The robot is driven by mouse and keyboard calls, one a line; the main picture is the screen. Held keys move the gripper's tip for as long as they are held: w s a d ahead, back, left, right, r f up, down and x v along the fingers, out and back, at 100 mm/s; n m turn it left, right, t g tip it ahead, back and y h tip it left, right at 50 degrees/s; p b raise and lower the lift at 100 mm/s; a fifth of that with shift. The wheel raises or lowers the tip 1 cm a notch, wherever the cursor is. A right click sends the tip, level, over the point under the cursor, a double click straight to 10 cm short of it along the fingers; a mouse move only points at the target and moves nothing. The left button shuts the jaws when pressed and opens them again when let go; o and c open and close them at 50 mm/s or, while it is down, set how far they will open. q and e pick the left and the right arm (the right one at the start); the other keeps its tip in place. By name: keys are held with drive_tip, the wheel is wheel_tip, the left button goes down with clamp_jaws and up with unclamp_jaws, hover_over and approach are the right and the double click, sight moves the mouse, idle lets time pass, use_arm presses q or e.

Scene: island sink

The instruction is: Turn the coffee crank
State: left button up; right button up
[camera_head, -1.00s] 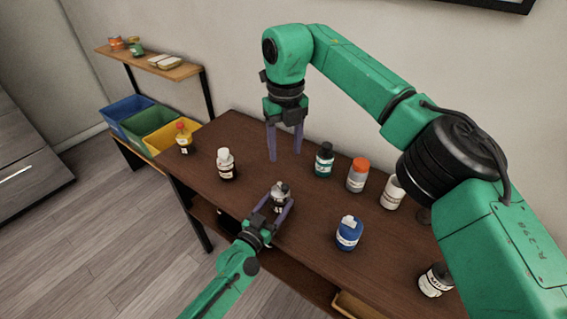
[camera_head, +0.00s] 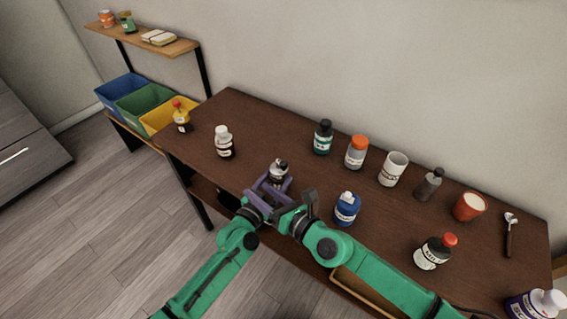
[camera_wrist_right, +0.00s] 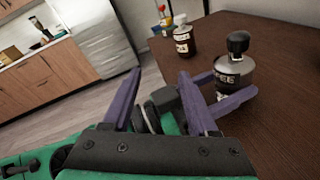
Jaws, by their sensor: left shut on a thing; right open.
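No crank arm is clearly visible.
A blue bottle (camera_head: 347,208) stands close right of the grippers. A white-capped bottle (camera_head: 224,141) stands to the left. A red-capped bottle (camera_head: 435,252) is at right.

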sight(285, 167)
drive_tip(key=s+d+r+t+h, duration=0.25)
drive_tip(key=d+t+h, duration=0.2)
drive_tip(key=d, duration=0.55)
drive_tip(key=shift+n, duration=0.3)
drive_tip(key=x, duration=1.1)
drive_tip(key=shift+w+a+f, duration=0.15)
drive_tip(key=shift+w+f, duration=0.1)
drive_tip(key=shift+f, duration=0.05)
clamp_jaws()
